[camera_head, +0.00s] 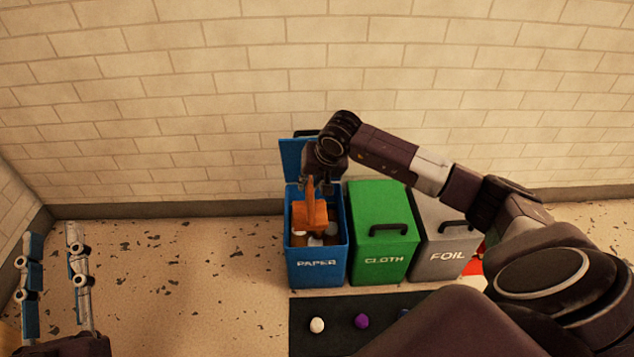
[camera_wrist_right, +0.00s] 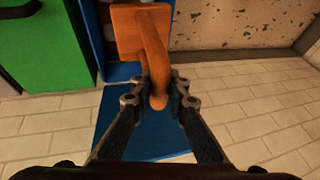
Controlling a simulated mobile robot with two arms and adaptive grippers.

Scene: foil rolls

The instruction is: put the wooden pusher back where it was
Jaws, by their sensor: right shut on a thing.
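The wooden pusher (camera_head: 311,214), an orange-brown block with a handle, is at the mouth of the blue PAPER bin (camera_head: 315,275) in the head view. My right gripper (camera_head: 318,180) is shut on its handle from above. In the right wrist view the pusher (camera_wrist_right: 146,38) stands out from between the fingers of my right gripper (camera_wrist_right: 160,88), its block away from the wrist. The pusher's block hides part of the bin's contents. My left gripper (camera_head: 50,235) is at the lower left, fingers apart and empty.
The PAPER bin's lid (camera_head: 293,160) is open against the wall. A green CLOTH bin (camera_head: 383,245) and a grey FOIL bin (camera_head: 440,255) stand closed to its right. A dark mat (camera_head: 335,341) in front holds a white ball (camera_head: 317,325) and a purple one (camera_head: 361,321). Left floor is clear.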

